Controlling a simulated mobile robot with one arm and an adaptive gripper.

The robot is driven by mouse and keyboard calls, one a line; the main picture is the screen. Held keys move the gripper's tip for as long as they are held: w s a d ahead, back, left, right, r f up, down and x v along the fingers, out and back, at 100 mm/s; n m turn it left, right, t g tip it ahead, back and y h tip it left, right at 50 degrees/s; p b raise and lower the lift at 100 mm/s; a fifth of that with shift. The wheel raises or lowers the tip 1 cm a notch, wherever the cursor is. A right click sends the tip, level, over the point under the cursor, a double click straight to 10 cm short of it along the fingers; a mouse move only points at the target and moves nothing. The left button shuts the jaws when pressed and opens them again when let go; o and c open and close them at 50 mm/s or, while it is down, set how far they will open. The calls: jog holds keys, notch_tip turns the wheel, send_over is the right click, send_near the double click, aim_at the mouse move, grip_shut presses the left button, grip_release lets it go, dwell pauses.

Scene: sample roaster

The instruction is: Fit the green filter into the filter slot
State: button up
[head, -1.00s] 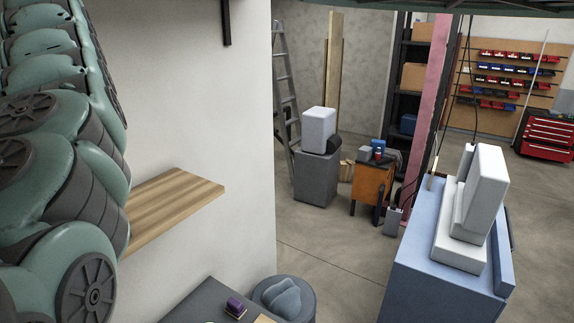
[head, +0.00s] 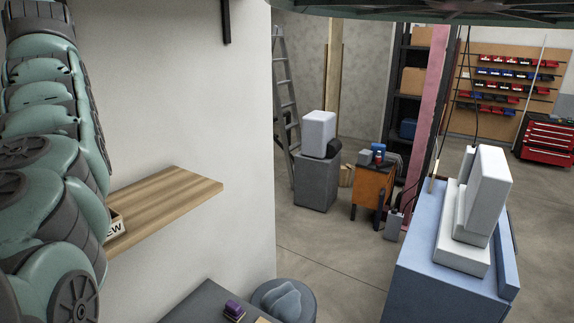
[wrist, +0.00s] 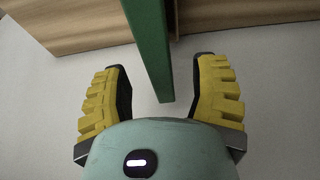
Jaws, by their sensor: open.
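In the wrist view, a flat green bar or panel (wrist: 150,45), which looks like the green filter, runs down from the top edge. Its lower end lies between the two yellow-padded fingers of my gripper (wrist: 160,82). The fingers are open, with a visible gap on each side of the green piece. Its upper end is cut off by the frame. In the head view neither my gripper nor the green filter shows. I cannot make out the filter slot in either view.
In the wrist view, wooden surfaces (wrist: 75,22) flank the green piece. In the head view, a wooden shelf (head: 170,200) on the white wall carries a small box (head: 115,226) lettered "EW", partly hidden by my arm. A dark table (head: 205,303) stands below.

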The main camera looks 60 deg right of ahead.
jog(key=shift+w+f+p, duration=0.1)
jog(key=shift+f+p, duration=0.65)
jog(key=shift+p, duration=0.45)
jog(key=shift+p+x, duration=0.6)
jog(key=shift+x, duration=0.5)
jog(key=shift+f+b, duration=0.3)
jog(key=shift+b, duration=0.4)
grip_shut()
